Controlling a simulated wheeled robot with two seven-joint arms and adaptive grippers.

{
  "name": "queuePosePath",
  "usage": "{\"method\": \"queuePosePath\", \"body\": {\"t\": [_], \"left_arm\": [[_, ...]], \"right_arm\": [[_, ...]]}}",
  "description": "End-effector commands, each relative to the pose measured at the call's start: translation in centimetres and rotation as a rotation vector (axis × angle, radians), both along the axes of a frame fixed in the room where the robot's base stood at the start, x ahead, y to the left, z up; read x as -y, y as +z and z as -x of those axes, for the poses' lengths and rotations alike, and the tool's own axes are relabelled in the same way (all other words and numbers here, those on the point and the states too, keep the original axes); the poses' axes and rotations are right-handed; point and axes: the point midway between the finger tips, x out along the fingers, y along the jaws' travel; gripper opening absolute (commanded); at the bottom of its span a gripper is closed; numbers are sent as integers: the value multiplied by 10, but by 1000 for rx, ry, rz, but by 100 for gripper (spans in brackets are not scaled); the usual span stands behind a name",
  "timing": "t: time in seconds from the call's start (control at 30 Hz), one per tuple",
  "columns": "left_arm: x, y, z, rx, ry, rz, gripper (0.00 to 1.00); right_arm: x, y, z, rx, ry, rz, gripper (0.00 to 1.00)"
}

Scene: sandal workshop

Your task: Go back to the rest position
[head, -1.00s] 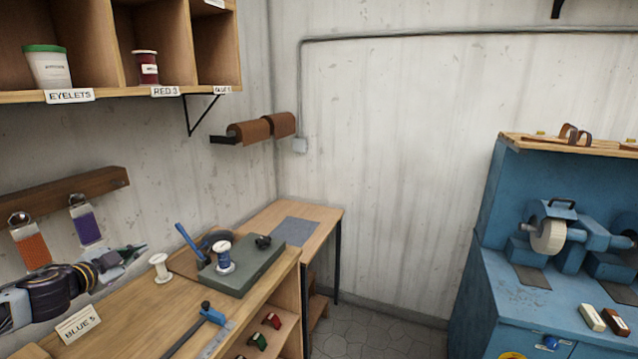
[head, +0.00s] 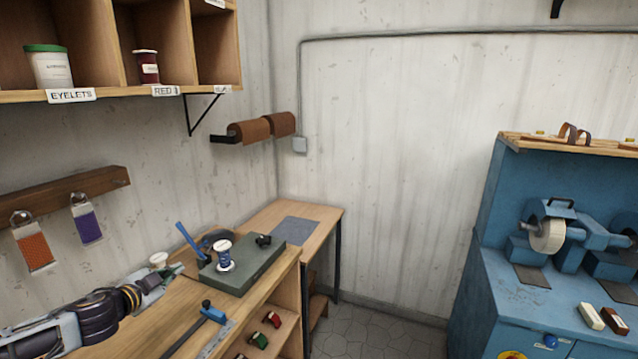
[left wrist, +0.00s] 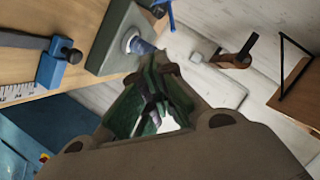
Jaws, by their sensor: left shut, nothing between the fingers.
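My left gripper (head: 176,270) comes in from the left in the head view, low over the workbench. It is shut and empty. It is in front of the white spool (head: 158,259) and hides part of it; I cannot tell whether they touch. In the left wrist view, the closed fingers of my left gripper (left wrist: 157,64) point toward the blue thread spool (left wrist: 139,46). That spool also shows in the head view (head: 224,257), upright on the grey-green block (head: 243,274), right of the gripper and apart from it. My right gripper is not in view.
Tags hang from a wooden wall rail (head: 70,192). Shelf cubbies (head: 110,95) are above. A blue grinding machine (head: 490,285) stands right. The floor between is clear.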

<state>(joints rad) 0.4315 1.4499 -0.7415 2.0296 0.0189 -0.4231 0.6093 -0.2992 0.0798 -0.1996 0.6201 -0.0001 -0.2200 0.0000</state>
Motion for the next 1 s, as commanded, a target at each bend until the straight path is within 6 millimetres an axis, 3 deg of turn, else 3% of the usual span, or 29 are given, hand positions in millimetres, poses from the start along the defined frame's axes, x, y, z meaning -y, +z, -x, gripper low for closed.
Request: {"method": "queuePosePath", "body": {"t": [0.03, 0.2, 0.5, 1.0], "left_arm": [[15, -10, 2, -11, -5, 16, 0], [51, -35, 11, -40, 1, 45, 0], [104, -72, 33, -104, 29, 105, 0], [164, -118, 84, -246, 121, 204, 0]], "right_arm": [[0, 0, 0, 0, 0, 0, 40], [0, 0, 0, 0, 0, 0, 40], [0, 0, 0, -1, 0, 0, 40], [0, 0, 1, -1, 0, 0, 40]]}}
